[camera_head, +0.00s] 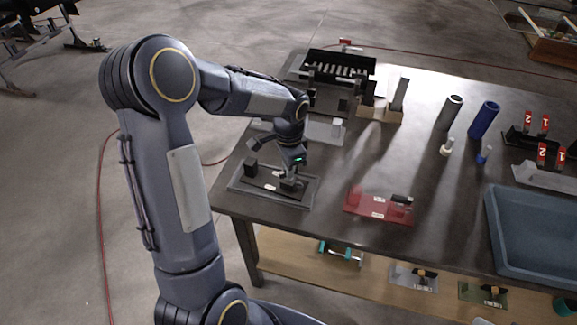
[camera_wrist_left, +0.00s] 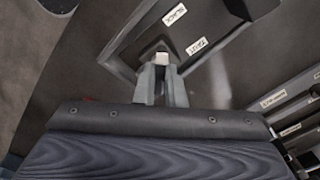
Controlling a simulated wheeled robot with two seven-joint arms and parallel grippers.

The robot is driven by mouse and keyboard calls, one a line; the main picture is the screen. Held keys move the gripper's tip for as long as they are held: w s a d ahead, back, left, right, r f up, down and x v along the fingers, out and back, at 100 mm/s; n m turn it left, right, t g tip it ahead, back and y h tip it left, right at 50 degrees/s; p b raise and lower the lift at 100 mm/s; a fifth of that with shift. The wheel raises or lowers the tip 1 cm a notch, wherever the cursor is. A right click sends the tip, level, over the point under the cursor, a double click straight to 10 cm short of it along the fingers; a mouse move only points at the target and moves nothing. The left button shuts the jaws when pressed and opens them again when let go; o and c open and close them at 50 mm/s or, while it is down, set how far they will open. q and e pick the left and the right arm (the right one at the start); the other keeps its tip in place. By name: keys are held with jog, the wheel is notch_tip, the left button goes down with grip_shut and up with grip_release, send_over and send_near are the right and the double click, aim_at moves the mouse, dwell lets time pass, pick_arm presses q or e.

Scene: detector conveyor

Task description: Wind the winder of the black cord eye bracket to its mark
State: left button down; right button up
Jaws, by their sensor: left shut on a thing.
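The black cord eye bracket (camera_head: 236,184) is a dark plate with a raised grey rim at the table's left front corner. A dark block (camera_head: 250,167) stands at its left end, and small white labels lie on it. In the left wrist view the labels (camera_wrist_left: 197,46) read SLACK and TAUT. My left gripper (camera_head: 289,181) reaches down over the bracket's right end. It is shut on the winder, whose pale top (camera_wrist_left: 161,58) shows between the fingertips (camera_wrist_left: 161,75). The winder's lower part is mostly hidden by the fingers. My right gripper is in neither view.
A red plate (camera_head: 362,204) lies to the right on the table. A grey plate (camera_head: 325,131) and a black rack (camera_head: 330,62) are behind. A dark cylinder (camera_head: 449,112), a blue cylinder (camera_head: 484,119) and a blue tray (camera_head: 492,235) stand further right. The middle is fairly clear.

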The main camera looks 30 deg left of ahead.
pick_arm(q)
jog(key=c, duration=1.5)
grip_release()
jog(key=shift+r, duration=0.1)
notch_tip(320, 180, up, 7)
jog(key=shift+f, duration=0.1)
jog(key=shift+r, duration=0.4)
